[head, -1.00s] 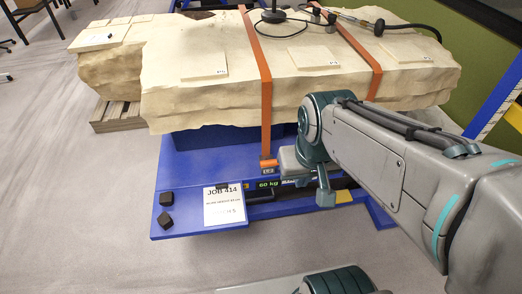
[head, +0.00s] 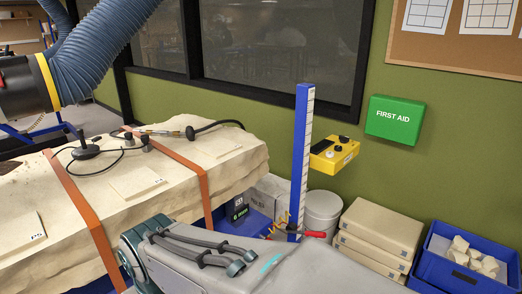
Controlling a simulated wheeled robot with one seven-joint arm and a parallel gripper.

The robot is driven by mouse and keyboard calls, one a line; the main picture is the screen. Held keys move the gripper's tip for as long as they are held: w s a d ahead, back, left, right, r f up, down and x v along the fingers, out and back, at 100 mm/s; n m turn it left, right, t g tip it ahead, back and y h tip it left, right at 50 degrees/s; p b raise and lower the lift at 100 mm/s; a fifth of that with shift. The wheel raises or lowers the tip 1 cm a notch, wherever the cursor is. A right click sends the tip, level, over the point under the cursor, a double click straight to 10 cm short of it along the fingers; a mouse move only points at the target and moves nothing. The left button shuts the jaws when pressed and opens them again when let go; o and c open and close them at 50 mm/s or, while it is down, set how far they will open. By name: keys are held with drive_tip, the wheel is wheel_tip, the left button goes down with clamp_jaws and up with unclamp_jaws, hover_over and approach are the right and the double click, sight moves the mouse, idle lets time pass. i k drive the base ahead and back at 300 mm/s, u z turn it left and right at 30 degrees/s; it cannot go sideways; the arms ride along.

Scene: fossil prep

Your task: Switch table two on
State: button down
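A yellow control box (head: 334,155) is fixed on the green wall beside a blue post with a scale (head: 302,160). It has a dark panel and small knobs or buttons on its top face; its labels are too small to read. A large pale stone block (head: 130,185), strapped with orange bands, lies at the left. A small dark display with green figures (head: 238,210) shows low behind it. My arm crosses the bottom of the view, and my gripper is out of frame. No table is visibly marked as two.
A red handle (head: 315,234) is at the post's foot, near a grey bucket (head: 322,210). Stacked beige cases (head: 372,232) and a blue crate (head: 430,270) of pale pieces stand right. A ribbed blue hose (head: 100,45) hangs upper left. A green first aid box (head: 395,120) is on the wall.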

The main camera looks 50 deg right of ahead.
sight(344, 139)
drive_tip(key=z, duration=2.6)
drive_tip(key=i, duration=1.95)
drive_tip(key=u, duration=0.05)
